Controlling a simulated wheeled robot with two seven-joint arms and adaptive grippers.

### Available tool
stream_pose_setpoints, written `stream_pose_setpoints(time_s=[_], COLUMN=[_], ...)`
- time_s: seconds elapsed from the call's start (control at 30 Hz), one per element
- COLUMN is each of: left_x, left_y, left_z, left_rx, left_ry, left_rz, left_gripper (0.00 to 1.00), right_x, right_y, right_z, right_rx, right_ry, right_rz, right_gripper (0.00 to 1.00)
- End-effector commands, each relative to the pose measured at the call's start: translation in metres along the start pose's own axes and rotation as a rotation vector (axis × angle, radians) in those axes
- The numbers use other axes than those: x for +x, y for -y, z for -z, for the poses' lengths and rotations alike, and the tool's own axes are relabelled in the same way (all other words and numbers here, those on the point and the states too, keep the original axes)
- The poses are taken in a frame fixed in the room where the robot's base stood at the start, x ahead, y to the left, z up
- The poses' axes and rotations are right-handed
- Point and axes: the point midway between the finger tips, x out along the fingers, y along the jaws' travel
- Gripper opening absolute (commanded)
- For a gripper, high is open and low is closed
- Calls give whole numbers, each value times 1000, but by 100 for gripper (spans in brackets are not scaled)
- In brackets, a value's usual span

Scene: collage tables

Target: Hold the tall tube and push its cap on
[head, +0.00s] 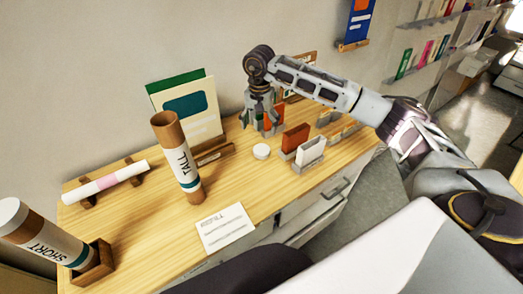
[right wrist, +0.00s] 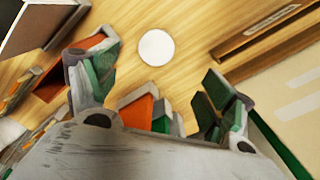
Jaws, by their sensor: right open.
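The tall tube (head: 178,160), labelled TALL, stands upright with a slight lean in the picture. It is brown with a white label and teal band, and no white cap shows on its top. A round white cap (head: 261,151) lies flat on the table to its right; it also shows in the right wrist view (right wrist: 156,47). My right gripper (head: 259,126) is open and points down behind the cap, apart from it. Its spread fingers also show in the right wrist view (right wrist: 155,88), with nothing gripped. My left gripper is not in view.
A white-capped short tube (head: 36,236) leans in a wooden holder at the front left. A white roll (head: 105,183) rests on wooden supports. A booklet (head: 190,112) stands behind the tall tube. Card holders (head: 309,154) stand right of the cap. A printed card (head: 226,229) lies in front.

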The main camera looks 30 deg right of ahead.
Motion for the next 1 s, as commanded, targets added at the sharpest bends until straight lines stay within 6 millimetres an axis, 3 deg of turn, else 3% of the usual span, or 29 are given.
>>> stream_pose_setpoints(time_s=[0.3, 0.5, 1.0], left_x=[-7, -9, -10], left_y=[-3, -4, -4], left_z=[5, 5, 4], left_rx=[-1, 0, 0], left_ry=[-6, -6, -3], left_rz=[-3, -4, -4], left_gripper=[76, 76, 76], right_x=[42, 60, 66], right_y=[-1, 0, -1], right_z=[0, 0, 0], right_rx=[1, 0, 0], right_ry=[1, 0, -1], right_rz=[-2, 0, 0], right_gripper=[82, 82, 82])
